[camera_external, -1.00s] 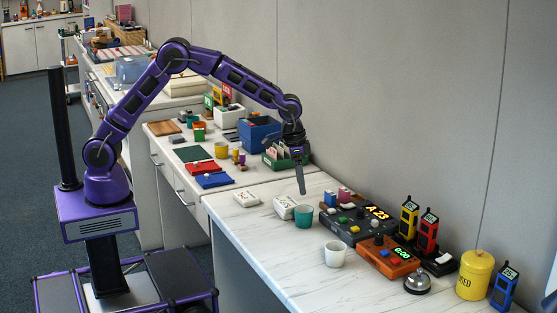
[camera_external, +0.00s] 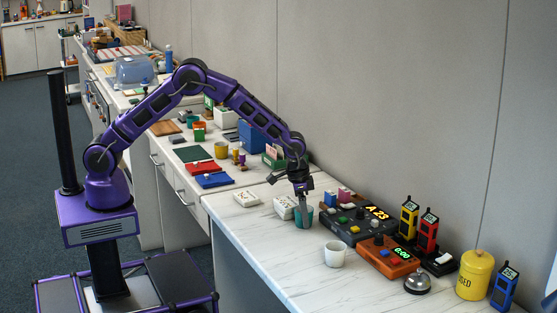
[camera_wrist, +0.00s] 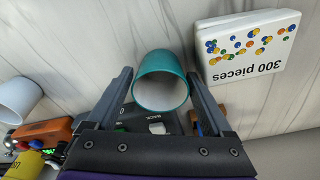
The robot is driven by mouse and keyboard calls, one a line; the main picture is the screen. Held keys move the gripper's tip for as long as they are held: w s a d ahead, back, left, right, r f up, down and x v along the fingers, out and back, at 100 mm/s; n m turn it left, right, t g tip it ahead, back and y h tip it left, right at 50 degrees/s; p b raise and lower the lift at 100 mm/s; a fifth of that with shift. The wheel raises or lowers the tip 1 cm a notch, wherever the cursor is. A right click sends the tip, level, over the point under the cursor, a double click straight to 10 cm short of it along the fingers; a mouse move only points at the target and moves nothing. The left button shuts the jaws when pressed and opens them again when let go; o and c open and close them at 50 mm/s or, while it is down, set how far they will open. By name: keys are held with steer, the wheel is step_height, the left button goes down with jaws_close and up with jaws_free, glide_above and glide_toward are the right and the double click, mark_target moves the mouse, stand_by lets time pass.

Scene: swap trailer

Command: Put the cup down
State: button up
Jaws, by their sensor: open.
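A teal cup (camera_external: 304,222) stands upright on the white marbled counter (camera_external: 262,236). My gripper (camera_external: 302,212) is low over it, with the fingers pointing down. In the wrist view the teal cup (camera_wrist: 161,82) sits between the two spread fingers of my gripper (camera_wrist: 158,90). A small gap shows on the left side; the right finger is very close to the rim, and I cannot tell if it touches. A white cup (camera_external: 335,253) stands on the counter to the right, and also shows at the left edge of the wrist view (camera_wrist: 17,98).
A white box marked "300 pieces" (camera_wrist: 250,45) lies close beside the teal cup. Dark and orange button consoles (camera_external: 357,222) (camera_external: 389,256) stand at the right, with a bell (camera_external: 417,283) beyond. The counter's front is clear.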

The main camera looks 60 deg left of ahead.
steer(key=c, duration=1.3)
step_height(320, 180, up, 10)
steer(key=p, duration=0.1)
steer(key=s+a+f+n+p, duration=0.2)
steer(key=s+a, duration=0.4)
steer(key=a, duration=0.6)
steer(key=s+a+f+n+p, duration=0.25)
steer(key=s+a, duration=0.45)
steer(key=a, duration=0.5)
steer(key=w+a+r+n+y, duration=0.15)
steer(key=w+a, duration=0.25)
steer(key=a, duration=0.9)
steer(key=w+a+r+n, duration=0.1)
steer(key=w+a+n, duration=0.25)
steer(key=a, duration=0.95)
steer(key=s+a+n+p, duration=0.15)
steer(key=s+a, duration=0.35)
steer(key=a, duration=0.9)
steer(key=s+a+n, duration=0.3)
steer(key=s+a, duration=0.2)
steer(key=a, duration=0.9)
steer(key=shift+y, duration=0.25)
steer(key=shift+w+f+b, duration=0.15)
steer(key=shift+f+b, duration=0.7)
steer(key=shift+f, duration=0.85)
steer(key=shift+w+f+b, duration=0.1)
steer(key=shift+f+b, duration=0.7)
steer(key=shift+f, duration=0.85)
